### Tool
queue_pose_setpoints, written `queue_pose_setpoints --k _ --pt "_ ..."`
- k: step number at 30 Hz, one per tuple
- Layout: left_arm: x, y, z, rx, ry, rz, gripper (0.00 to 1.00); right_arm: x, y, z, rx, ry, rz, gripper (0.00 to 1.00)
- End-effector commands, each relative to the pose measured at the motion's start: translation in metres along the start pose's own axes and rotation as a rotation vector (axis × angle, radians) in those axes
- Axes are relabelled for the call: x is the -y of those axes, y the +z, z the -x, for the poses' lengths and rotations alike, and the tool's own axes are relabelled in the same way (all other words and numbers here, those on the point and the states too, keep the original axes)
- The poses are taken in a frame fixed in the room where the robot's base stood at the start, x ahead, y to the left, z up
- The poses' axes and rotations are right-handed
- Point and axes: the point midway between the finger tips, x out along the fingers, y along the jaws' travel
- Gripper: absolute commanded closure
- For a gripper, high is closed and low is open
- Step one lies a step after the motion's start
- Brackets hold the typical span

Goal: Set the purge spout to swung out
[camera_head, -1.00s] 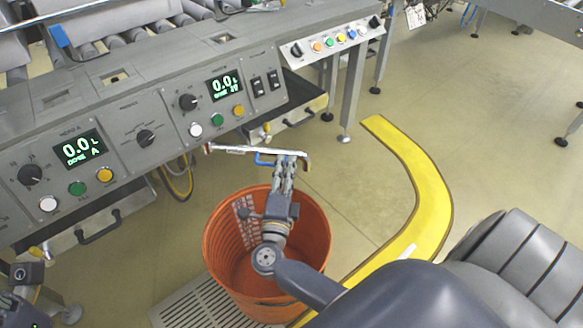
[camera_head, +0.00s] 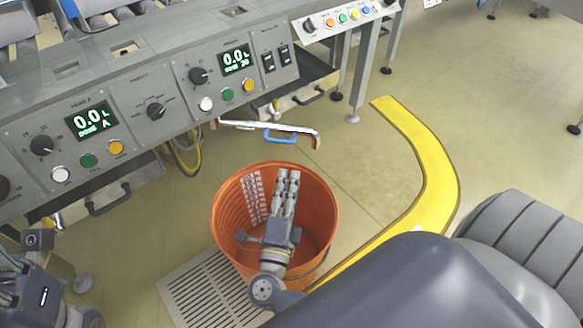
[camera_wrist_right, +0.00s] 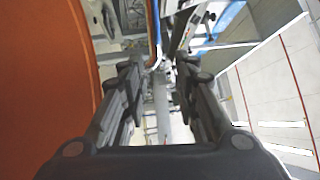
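The purge spout (camera_head: 262,126) is a pale metal pipe with a copper-coloured bent end (camera_head: 317,141) and a blue handle (camera_head: 281,138). It sticks out from under the front of the control console, extending to the right. My right gripper (camera_head: 288,173) is over the orange bucket, below the blue handle and apart from it. In the right wrist view its two fingers (camera_wrist_right: 158,75) stand apart with nothing between them. My left gripper (camera_head: 8,285) shows only partly at the lower left edge; its fingers are not clear.
The orange bucket (camera_head: 228,215) stands on the floor beside a floor grate (camera_head: 200,290); its wall fills the left of the right wrist view. The console (camera_head: 135,90) with knobs and buttons runs along the upper left. A yellow curved floor strip (camera_head: 435,165) lies to the right.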

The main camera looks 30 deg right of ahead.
Motion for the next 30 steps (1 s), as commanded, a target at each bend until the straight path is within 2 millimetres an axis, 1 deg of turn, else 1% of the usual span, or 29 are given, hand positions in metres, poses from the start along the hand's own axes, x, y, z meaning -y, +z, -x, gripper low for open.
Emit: queue_pose_setpoints --k 1,4,12,14,15,16,17,20,21,23,24,27,30 --pt "0.0 0.0 0.0 0.0 0.0 0.0 0.6 0.0 0.0 0.005 0.001 0.001 0.001 0.72" --pt "0.0 0.0 0.0 0.0 0.0 0.0 0.6 0.0 0.0 0.011 0.001 -0.001 0.0 0.72" --pt "0.0 0.0 0.0 0.0 0.0 0.0 0.6 0.0 0.0 0.012 0.0 -0.001 0.0 0.72" --pt "0.0 0.0 0.0 0.0 0.0 0.0 0.6 0.002 0.0 0.011 0.001 -0.004 0.001 0.86" --pt "0.0 0.0 0.0 0.0 -0.001 0.0 0.6 0.006 0.0 0.01 0.003 -0.014 0.001 0.95" --pt "0.0 0.0 -0.001 0.001 -0.001 0.0 0.6 0.011 0.0 0.009 0.005 -0.029 0.003 1.0" --pt "0.0 0.0 -0.001 0.001 -0.001 0.0 0.6 0.019 0.001 0.007 0.008 -0.049 0.005 1.0" --pt "0.0 -0.001 -0.003 0.005 -0.003 0.001 0.6 0.066 0.001 -0.002 0.023 -0.171 0.022 1.0" --pt "0.0 -0.001 -0.004 0.005 -0.004 0.001 0.6 0.092 0.001 -0.004 0.029 -0.242 0.037 1.0" --pt "0.0 -0.002 -0.004 0.008 -0.007 0.002 0.6 0.135 0.0 -0.006 0.036 -0.358 0.065 1.0" --pt "0.001 -0.002 -0.003 0.013 -0.01 0.002 0.6 0.162 -0.002 -0.005 0.037 -0.434 0.089 1.0" --pt "0.001 -0.002 0.002 0.032 -0.017 0.004 0.6 0.217 -0.005 0.002 0.032 -0.596 0.146 1.0" --pt "0.001 -0.001 0.006 0.052 -0.018 0.006 0.6 0.259 -0.009 0.011 0.016 -0.722 0.199 1.0"
